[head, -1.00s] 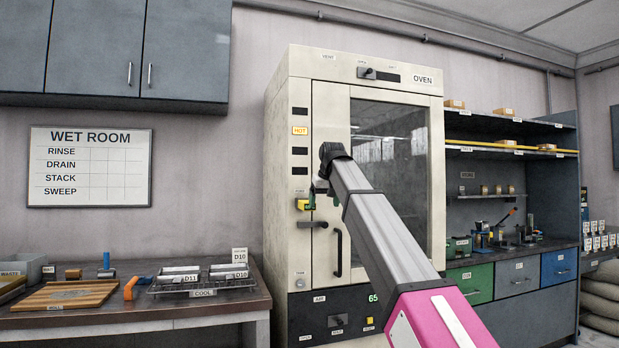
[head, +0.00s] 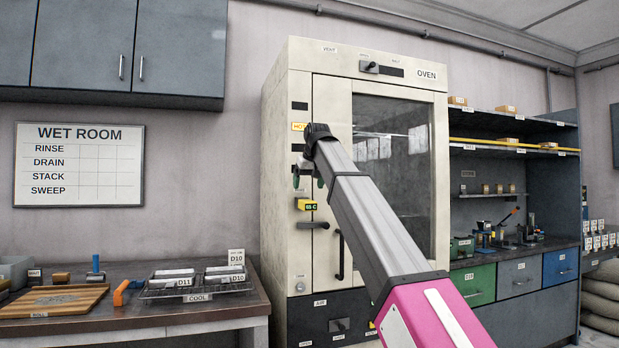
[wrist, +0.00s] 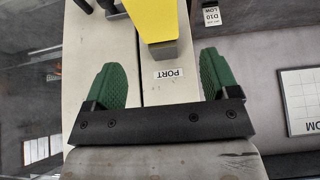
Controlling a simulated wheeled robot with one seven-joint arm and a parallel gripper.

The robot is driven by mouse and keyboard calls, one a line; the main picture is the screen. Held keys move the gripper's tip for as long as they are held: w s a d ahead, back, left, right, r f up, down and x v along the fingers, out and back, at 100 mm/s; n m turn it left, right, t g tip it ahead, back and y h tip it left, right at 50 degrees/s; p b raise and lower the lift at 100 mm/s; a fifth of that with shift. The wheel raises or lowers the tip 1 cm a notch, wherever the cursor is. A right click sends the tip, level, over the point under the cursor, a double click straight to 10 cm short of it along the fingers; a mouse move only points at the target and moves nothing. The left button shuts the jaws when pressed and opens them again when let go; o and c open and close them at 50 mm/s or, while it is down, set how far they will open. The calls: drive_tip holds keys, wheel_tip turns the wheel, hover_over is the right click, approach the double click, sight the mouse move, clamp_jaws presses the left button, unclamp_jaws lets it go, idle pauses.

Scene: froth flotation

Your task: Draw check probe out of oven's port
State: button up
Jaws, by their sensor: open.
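The check probe (head: 307,204) is a yellow block with a small dark display reading about 65 C, at the left front of the cream oven (head: 300,250). In the wrist view the yellow probe (wrist: 160,18) is at top centre, with a grey part below it near the upside-down PORT label (wrist: 169,76). My gripper (head: 308,183) is just above the probe in the head view. Its two green fingers are spread and empty; in the wrist view my gripper (wrist: 161,72) has the probe ahead of and between the finger lines. The port hole itself is hidden.
The oven door has a dark handle (head: 340,255) beside its window. A side table (head: 150,328) at left holds a wooden board (head: 55,300) and a cooling rack (head: 200,290). Shelves and drawers stand to the right. My arm covers part of the oven door.

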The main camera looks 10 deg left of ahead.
sight(306, 200)
drive_tip(key=x, duration=0.7)
drive_tip(key=shift+w+f, duration=0.2)
drive_tip(key=shift+f, duration=0.05)
drive_tip(key=shift+c, duration=0.3)
drive_tip(key=c, duration=1)
drive_tip(key=shift+o, duration=0.2)
drive_tip(key=shift+s+d, duration=0.1)
drive_tip(key=shift+s, duration=0.1)
drive_tip(key=shift+s+d, duration=0.85)
drive_tip(key=shift+s, duration=0.5)
drive_tip(key=shift+s+d, duration=0.8)
drive_tip(key=shift+s, duration=0.6)
drive_tip(key=shift+s+d, duration=0.85)
drive_tip(key=shift+s, duration=0.5)
